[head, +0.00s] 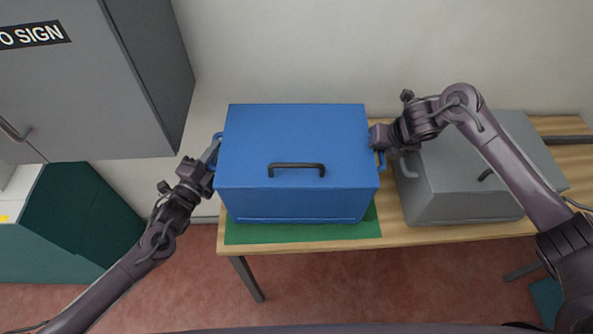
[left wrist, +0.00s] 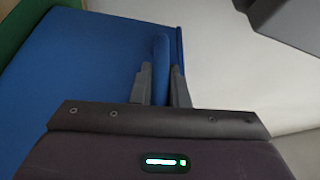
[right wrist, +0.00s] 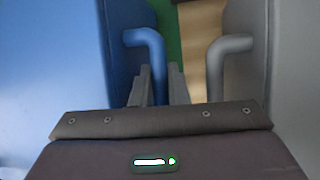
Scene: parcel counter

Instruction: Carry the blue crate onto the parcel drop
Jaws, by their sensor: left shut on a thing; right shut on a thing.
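The blue crate (head: 290,140) has a closed lid with a dark handle and a blue loop handle on each side. It is level over the green mat (head: 300,233) on the wooden table; I cannot tell whether it touches the mat. My left gripper (head: 212,158) is shut on the crate's left handle, which shows between its fingers in the left wrist view (left wrist: 160,65). My right gripper (head: 378,150) is shut on the right handle, also between its fingers in the right wrist view (right wrist: 156,60). The crate hides much of the mat.
A grey crate (head: 465,205) stands on the wooden table (head: 400,237) close to the right of the blue crate. A grey cabinet (head: 80,90) stands at the upper left. A green bin-like box (head: 75,230) is on the left. The wall is behind the table.

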